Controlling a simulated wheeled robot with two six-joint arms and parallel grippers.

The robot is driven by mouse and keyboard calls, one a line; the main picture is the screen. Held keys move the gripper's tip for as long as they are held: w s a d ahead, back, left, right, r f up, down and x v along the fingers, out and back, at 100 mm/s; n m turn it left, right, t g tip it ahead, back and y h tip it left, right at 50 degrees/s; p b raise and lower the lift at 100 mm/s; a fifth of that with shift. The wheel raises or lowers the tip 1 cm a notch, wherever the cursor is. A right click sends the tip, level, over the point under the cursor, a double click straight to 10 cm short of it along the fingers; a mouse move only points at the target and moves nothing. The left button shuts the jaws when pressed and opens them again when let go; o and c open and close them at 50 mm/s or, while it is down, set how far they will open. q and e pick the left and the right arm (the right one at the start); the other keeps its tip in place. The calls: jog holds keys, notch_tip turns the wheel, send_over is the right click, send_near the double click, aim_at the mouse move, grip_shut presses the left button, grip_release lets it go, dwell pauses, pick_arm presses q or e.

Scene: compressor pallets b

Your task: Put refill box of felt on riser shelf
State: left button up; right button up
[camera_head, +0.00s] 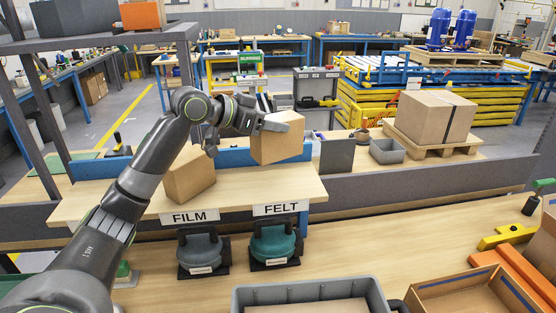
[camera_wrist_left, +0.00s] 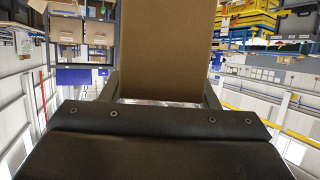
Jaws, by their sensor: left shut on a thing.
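My left gripper (camera_head: 272,123) is shut on a cardboard box (camera_head: 277,148) above the FELT end of the wooden riser shelf (camera_head: 240,193). The box is slightly tilted, and I cannot tell whether its bottom touches the shelf. In the left wrist view the box (camera_wrist_left: 165,50) fills the space between the fingers. A second cardboard box (camera_head: 188,175) rests on the shelf behind the FILM label (camera_head: 189,217). The FELT label (camera_head: 281,209) is on the shelf's front edge, below the held box. My right gripper is not in view.
A grey-blue round device (camera_head: 200,252) and a green one (camera_head: 274,244) stand below the shelf's front. A grey bin (camera_head: 240,300) and an open cardboard tray (camera_head: 465,295) are at the front. A large box (camera_head: 430,117) sits on a small pallet behind. The bench between is clear at right.

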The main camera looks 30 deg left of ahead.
aim_at(270, 152)
pick_arm(q)
jog(key=f, duration=0.1)
jog(key=f+p, duration=0.1)
jog(key=f, duration=0.1)
jog(key=shift+s+f, duration=0.2)
jog(key=shift+f, duration=0.1)
jog(key=shift+w+f, duration=0.1)
jog(key=shift+f, duration=0.5)
notch_tip(270, 152, down, 2)
jog(key=shift+f+p, duration=0.15)
jog(key=shift+p, duration=0.5)
jog(key=shift+f, duration=0.35)
jog(key=shift+f, duration=0.1)
jog(key=o, duration=1.2)
